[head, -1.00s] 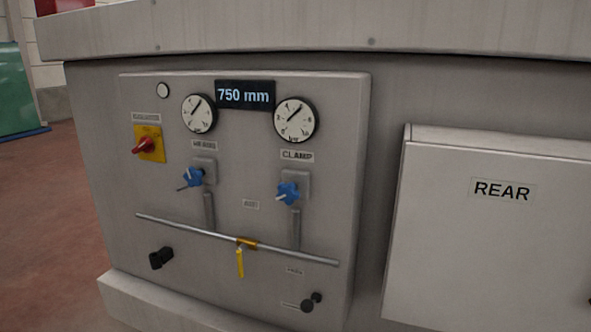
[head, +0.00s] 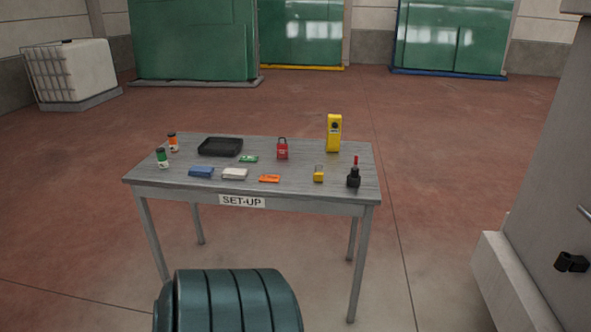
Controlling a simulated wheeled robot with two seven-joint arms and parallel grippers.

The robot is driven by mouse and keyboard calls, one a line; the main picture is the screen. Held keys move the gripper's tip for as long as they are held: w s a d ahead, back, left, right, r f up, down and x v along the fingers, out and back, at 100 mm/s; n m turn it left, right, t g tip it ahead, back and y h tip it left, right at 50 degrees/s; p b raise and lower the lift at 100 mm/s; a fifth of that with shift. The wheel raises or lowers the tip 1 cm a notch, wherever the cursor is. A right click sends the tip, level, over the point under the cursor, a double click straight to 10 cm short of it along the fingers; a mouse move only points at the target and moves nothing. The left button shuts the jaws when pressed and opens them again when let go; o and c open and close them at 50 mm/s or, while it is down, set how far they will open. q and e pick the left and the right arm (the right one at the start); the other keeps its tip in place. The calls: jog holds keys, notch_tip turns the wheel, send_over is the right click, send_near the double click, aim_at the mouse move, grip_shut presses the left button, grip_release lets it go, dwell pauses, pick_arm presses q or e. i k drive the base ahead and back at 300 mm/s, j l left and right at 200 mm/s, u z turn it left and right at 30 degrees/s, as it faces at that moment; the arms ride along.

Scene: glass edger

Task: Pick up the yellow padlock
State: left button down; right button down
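The yellow padlock (head: 319,175) stands near the front right of the grey set-up table (head: 300,187) in the head view. It is small, with its shackle pointing up. A black bottle with a red tip (head: 353,177) stands just to its right, and an orange flat item (head: 269,179) lies to its left. A red padlock (head: 282,150) stands farther back to the left. Neither of my grippers shows in the view.
A yellow device (head: 334,133) stands behind the yellow padlock. A black tray (head: 220,146), blue block (head: 201,172), white block (head: 234,174) and green-capped bottle (head: 161,158) occupy the left. The machine (head: 545,200) stands at right.

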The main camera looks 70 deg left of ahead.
aim_at(318, 176)
jog(key=u, duration=2.15)
jog(key=i+l, duration=0.15)
jog(key=i, duration=0.4)
jog(key=i+l, duration=0.2)
jog(key=i, duration=0.3)
jog(key=i+l, duration=0.15)
jog(key=i, duration=0.4)
jog(key=i+l, duration=0.15)
jog(key=i, duration=0.4)
